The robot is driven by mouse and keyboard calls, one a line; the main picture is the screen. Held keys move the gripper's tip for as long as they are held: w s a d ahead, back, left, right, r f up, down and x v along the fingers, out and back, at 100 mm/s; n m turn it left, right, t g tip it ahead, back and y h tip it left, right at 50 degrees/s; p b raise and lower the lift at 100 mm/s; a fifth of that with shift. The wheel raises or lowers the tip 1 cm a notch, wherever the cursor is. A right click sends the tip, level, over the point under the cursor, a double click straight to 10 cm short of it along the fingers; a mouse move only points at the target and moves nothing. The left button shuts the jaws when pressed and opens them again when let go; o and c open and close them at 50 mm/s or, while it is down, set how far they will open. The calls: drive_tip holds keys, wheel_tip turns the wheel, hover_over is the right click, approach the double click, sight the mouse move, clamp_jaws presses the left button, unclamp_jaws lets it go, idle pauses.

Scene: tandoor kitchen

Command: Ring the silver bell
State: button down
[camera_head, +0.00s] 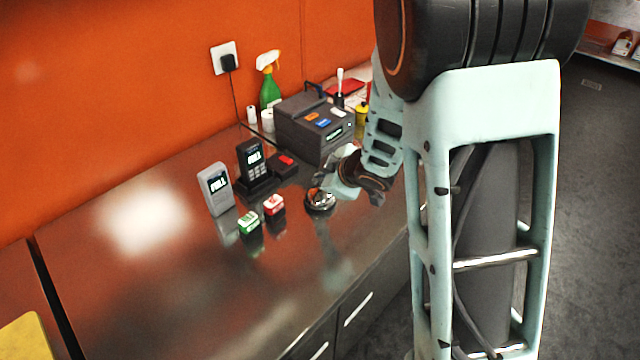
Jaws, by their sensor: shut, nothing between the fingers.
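The silver bell (320,203) is a small round dome on a dark base. It stands on the shiny metal counter, right of the middle. My gripper (322,185) is shut and empty, just above the bell and seemingly tilted down towards it. Whether the fingertips touch the bell cannot be told at this size. The gripper overlaps the bell's upper part in the picture.
A green spray bottle (269,90) is at the wall. The front-left counter (170,290) is clear.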

drive_tip(key=shift+r+p, duration=0.4)
drive_tip(key=shift+r, duration=0.25)
drive_tip(key=shift+r, duration=0.15)
wheel_tip(320, 180, up, 5)
drive_tip(key=p, duration=0.5)
idle(0.4)
